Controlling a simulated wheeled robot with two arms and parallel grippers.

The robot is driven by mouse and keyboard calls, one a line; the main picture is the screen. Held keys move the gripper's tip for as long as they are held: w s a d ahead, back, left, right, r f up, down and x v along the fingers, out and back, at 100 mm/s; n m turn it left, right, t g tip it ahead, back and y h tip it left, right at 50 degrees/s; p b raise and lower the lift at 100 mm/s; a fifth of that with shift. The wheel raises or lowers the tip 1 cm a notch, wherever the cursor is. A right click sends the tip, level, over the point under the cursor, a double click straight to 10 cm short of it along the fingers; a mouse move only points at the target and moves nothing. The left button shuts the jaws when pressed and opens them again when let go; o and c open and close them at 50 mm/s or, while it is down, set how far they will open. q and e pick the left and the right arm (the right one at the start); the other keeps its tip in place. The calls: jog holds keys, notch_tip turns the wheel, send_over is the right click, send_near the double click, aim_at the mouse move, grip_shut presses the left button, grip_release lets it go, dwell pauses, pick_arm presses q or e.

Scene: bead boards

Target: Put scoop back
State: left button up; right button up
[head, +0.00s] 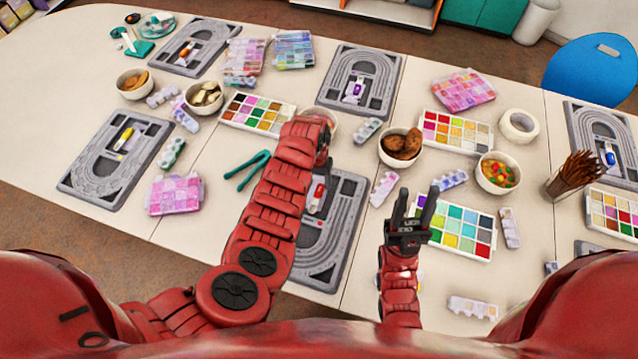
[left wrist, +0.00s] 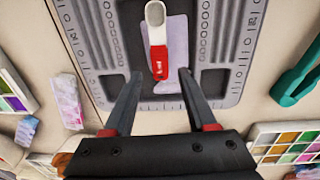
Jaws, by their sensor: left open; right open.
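A small scoop with a red handle and white bowl (left wrist: 158,58) lies on the pale centre of a grey bead board (left wrist: 222,85) in the left wrist view. In the head view its red handle (head: 319,190) shows beside my left gripper (head: 323,168), on the front middle board (head: 318,268). My left gripper is open. In the left wrist view its fingers (left wrist: 160,75) point at the board, one on each side of the handle's end, with gaps and no visible contact. My right gripper (head: 416,205) is open and empty, above a bead palette.
Green tweezers (head: 247,170) lie left of the board. A bead palette (head: 257,112), a bowl of brown pieces (head: 400,146) and a bowl of colourful beads (head: 498,173) stand around. Other boards (head: 118,158) hold their own scoops. Bare table shows at the front left.

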aim_at(317, 188)
pick_arm(q)
notch_tip(317, 188, up, 10)
jog(key=b, duration=0.2)
jog(key=shift+a, duration=0.3)
